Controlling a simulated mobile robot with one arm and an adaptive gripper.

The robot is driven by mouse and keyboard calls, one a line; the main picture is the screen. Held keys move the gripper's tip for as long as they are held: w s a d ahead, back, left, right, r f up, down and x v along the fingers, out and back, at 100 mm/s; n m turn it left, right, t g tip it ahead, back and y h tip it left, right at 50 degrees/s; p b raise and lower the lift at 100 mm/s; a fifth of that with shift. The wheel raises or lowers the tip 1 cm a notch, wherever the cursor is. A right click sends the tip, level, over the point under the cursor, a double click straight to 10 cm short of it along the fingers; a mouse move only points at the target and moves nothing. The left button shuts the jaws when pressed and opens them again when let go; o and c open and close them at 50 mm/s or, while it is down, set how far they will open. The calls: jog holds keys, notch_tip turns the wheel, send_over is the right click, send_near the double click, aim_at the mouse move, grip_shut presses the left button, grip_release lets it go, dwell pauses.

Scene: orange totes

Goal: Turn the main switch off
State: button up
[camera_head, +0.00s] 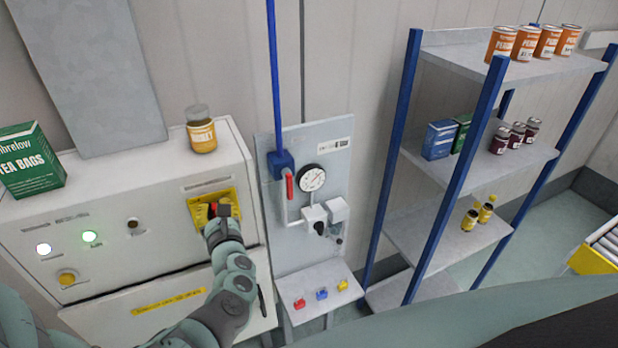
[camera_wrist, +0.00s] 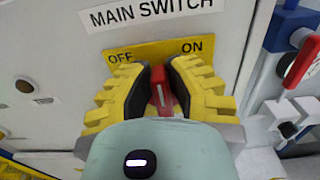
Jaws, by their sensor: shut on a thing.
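The main switch has a red handle (camera_wrist: 160,90) with a pale line on it, in front of a yellow plate (camera_wrist: 150,52) marked OFF at left and ON at right. A MAIN SWITCH label (camera_wrist: 150,12) is above. My gripper (camera_wrist: 160,76) is shut on the red handle, its yellow, dark-padded fingers on either side. The handle's upper end lies between the two words, nearly upright in the picture. In the head view my gripper (camera_head: 220,210) is at the yellow plate (camera_head: 236,196) on the white cabinet (camera_head: 150,245), covering most of the switch.
A jar (camera_head: 201,130) and a tea box (camera_head: 30,160) stand on the cabinet. Right of it is a grey panel (camera_head: 270,215) with a gauge (camera_head: 312,177), a red lever (camera_head: 290,186) and a blue pipe (camera_head: 273,80). A blue-posted shelf (camera_head: 400,140) stands farther right.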

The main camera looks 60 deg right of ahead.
jog(key=shift+f+n+b, duration=0.1)
jog(key=shift+n+b, duration=0.2)
jog(key=shift+b, duration=0.1)
grip_shut()
jog(key=f+n+b, duration=0.1)
jog(key=n+b, duration=0.4)
jog(key=b, duration=0.2)
jog(key=w+a+f+n+b, duration=0.1)
jog(key=n+b, duration=0.5)
jog(key=b, duration=0.2)
jog(key=a+f+n+b, duration=0.1)
jog(key=n+b, duration=0.5)
jog(key=b, duration=0.1)
jog(key=shift+w+a, duration=0.25)
jog(key=shift+n, duration=0.3)
jog(key=o, duration=0.8)
grip_release()
jog(key=shift+r, duration=0.2)
